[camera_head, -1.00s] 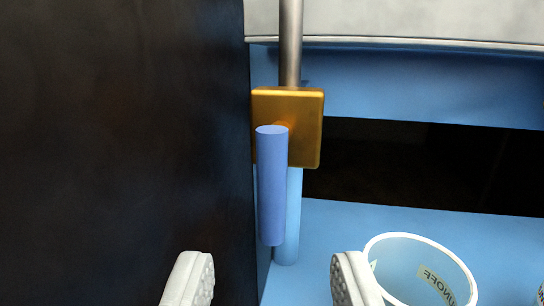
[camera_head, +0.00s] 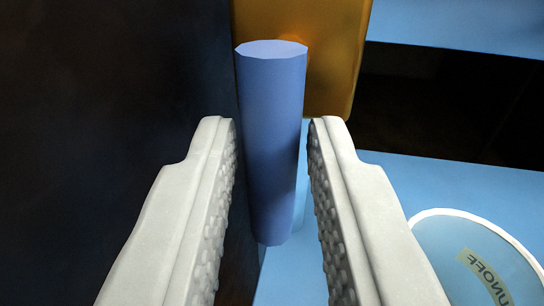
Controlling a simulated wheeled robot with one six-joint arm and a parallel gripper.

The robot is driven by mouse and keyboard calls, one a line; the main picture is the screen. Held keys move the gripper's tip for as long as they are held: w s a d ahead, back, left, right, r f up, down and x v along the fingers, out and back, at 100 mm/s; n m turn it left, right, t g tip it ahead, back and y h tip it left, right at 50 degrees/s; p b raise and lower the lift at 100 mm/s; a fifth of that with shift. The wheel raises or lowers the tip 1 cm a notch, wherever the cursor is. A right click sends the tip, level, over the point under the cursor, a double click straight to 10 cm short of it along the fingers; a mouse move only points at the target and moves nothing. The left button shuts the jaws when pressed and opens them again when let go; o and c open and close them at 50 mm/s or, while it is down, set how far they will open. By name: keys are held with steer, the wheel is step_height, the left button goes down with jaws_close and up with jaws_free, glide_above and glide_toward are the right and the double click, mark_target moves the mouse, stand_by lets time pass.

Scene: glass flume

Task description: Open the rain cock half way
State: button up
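The rain cock has a brass-coloured square body (camera_head: 335,60) and a blue cylindrical handle (camera_head: 272,130) that hangs down in front of it. My gripper (camera_head: 272,130) is open, with one pale, studded finger on each side of the handle. The left finger is very close to the handle and a narrow gap shows on the right; I cannot tell whether either finger touches it. The upper end of the handle rises above the fingertips. A light blue pipe below the body is mostly hidden behind the handle and right finger.
A dark wall or panel (camera_head: 100,100) stands close on the left. A clear, white-rimmed cup (camera_head: 475,250) with a label partly reading "UNOFF" is at the lower right on a blue surface (camera_head: 445,185). A dark opening lies behind, at the right.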

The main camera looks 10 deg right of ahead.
jaws_close()
steer(key=n, duration=0.4)
steer(key=shift+s+d+r+g, duration=0.15)
steer(key=shift+d+r+g, duration=0.05)
steer(key=shift+d+g, duration=0.2)
steer(key=shift+d+r+n+g, duration=0.15)
steer(key=shift+n+g, duration=0.15)
steer(key=shift+n, duration=1.4)
steer(key=shift+h, duration=0.3)
steer(key=shift+o, duration=2.4)
jaws_free()
steer(key=shift+d, duration=0.1)
